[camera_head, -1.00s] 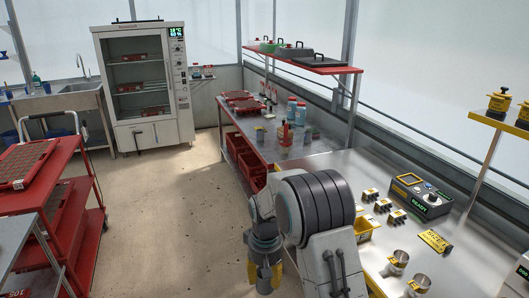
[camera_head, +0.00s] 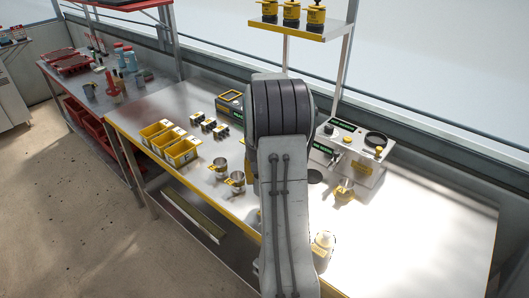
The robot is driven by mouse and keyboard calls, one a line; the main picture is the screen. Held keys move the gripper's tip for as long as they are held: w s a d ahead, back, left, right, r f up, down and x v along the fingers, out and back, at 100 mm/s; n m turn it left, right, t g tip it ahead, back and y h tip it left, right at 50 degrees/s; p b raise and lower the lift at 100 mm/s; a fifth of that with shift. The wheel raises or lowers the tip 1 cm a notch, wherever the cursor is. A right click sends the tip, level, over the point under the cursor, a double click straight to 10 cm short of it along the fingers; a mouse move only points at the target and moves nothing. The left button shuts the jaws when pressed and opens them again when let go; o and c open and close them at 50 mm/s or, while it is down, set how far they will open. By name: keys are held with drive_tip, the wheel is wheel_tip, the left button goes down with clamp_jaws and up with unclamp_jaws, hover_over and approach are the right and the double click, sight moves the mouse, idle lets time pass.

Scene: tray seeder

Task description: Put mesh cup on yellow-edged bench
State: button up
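The yellow-edged bench (camera_head: 420,225) runs across the middle and right, with a metal top and a yellow front edge. Two metal cups with yellow tags stand near its front edge, one (camera_head: 220,168) left of the other (camera_head: 237,182). Another metal cup (camera_head: 345,189) stands right of my arm, by a white device. On the red-edged bench at the left stand a dark grey cup (camera_head: 148,75) and a greyish cup (camera_head: 89,90). I cannot tell from here which cup is mesh. My gripper is hidden behind my arm.
Yellow bins (camera_head: 181,152), small black-and-yellow parts (camera_head: 208,123) and a white device (camera_head: 350,145) stand on the yellow-edged bench. A white-and-yellow bottle (camera_head: 322,246) stands near its front. A shelf (camera_head: 300,30) hangs above. The bench's right part is bare.

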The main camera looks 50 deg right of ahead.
drive_tip(key=s+d+r+m, duration=0.2)
drive_tip(key=s+d, duration=0.6)
drive_tip(key=s, duration=0.1)
drive_tip(key=s+a+r+n, duration=0.1)
drive_tip(key=s+a+n, duration=0.1)
drive_tip(key=s+n, duration=0.5)
drive_tip(key=s+a+r+n+b, duration=0.1)
drive_tip(key=s+n, duration=0.7)
drive_tip(key=s, duration=1)
drive_tip(key=shift+s+a+r, duration=0.3)
drive_tip(key=shift+a+r, duration=0.25)
drive_tip(key=shift+a, duration=0.3)
drive_tip(key=d+f, duration=0.2)
drive_tip(key=d, duration=0.1)
drive_tip(key=s+d+f, duration=0.1)
drive_tip(key=d+f, duration=0.1)
drive_tip(key=d, duration=0.2)
drive_tip(key=d+f+p, duration=0.1)
drive_tip(key=d+f, duration=0.2)
drive_tip(key=d, duration=0.1)
drive_tip(key=shift+s+d, duration=0.25)
drive_tip(key=shift+s, duration=0.05)
drive_tip(key=shift+f, duration=2)
drive_tip(key=shift+f, duration=0.15)
drive_tip(key=o, duration=1.1)
